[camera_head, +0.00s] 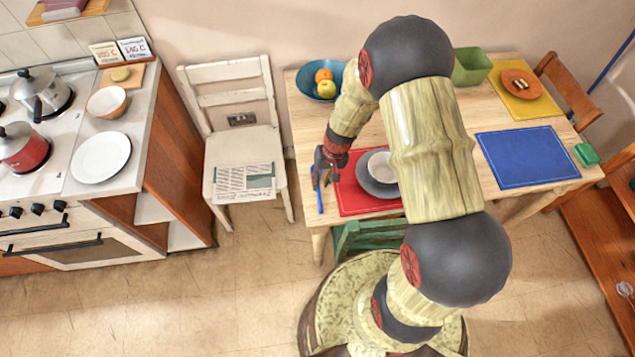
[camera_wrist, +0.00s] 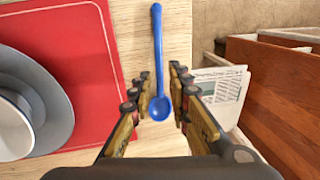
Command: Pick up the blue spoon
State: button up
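The blue spoon (camera_wrist: 157,72) lies on the wooden table (camera_wrist: 182,25) beside the red placemat (camera_wrist: 70,45). In the wrist view its bowl is toward my gripper and its handle points away. My gripper (camera_wrist: 158,80) is open, with one finger on each side of the spoon and a gap to both. I cannot tell the height of the fingertips above the table. In the head view the spoon (camera_head: 319,195) shows as a thin blue strip at the table's left edge, partly hidden by my gripper (camera_head: 325,172).
A grey plate with a white bowl (camera_head: 380,166) sits on the red placemat. A white chair (camera_head: 245,145) with a newspaper (camera_head: 243,183) stands left of the table. A blue bowl of fruit (camera_head: 322,80) and a blue placemat (camera_head: 528,157) are also on the table.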

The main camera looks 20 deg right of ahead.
aim_at(319, 188)
jog(key=f, duration=0.3)
jog(key=shift+w+a+f+b, duration=0.1)
jog(key=shift+a+f+b, duration=0.15)
jog(key=shift+a+b, duration=0.1)
jog(key=c, duration=0.3)
grip_shut()
jog(key=shift+r, duration=0.1)
